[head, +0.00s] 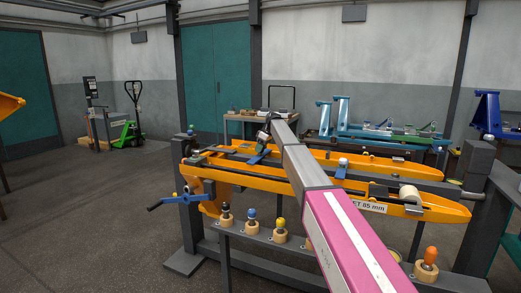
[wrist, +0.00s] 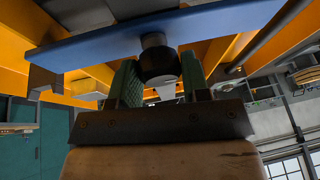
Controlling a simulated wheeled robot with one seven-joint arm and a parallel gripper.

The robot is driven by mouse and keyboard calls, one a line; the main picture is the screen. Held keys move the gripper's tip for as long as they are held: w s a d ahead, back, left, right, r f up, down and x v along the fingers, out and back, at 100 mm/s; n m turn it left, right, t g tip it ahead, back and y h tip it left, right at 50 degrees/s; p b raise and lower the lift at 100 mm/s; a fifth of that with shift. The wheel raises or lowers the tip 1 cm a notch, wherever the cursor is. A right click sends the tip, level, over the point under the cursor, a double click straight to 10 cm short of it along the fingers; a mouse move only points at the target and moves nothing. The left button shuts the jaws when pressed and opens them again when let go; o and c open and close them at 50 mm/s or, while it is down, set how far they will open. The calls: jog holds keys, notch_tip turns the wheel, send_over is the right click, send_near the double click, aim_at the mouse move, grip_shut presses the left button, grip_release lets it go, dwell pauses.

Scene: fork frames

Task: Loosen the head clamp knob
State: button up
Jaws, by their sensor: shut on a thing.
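A black round knob (wrist: 158,62) sits under a blue bar (wrist: 240,22) in the wrist view. My gripper (wrist: 161,80) has one green-padded finger on each side of the knob and is shut on it. In the head view my gripper (head: 267,131) is small, at the far end of my arm, over the orange frame (head: 323,163). A blue clamp piece (head: 257,158) shows just below it there. The knob cannot be made out in the head view.
Several wooden holders with coloured knobs, including an orange one (head: 430,256), line the near rail. A blue crank handle (head: 183,198) sticks out at the frame's left. A blue frame (head: 385,133) stands behind. The floor on the left (head: 90,220) is clear.

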jog(key=shift+n+g, duration=0.4)
jog(key=shift+n, duration=0.8)
jog(key=shift+f, duration=0.1)
jog(key=o, duration=0.9)
jog(key=shift+o, duration=0.2)
jog(key=v, duration=1)
jog(key=shift+r, duration=0.4)
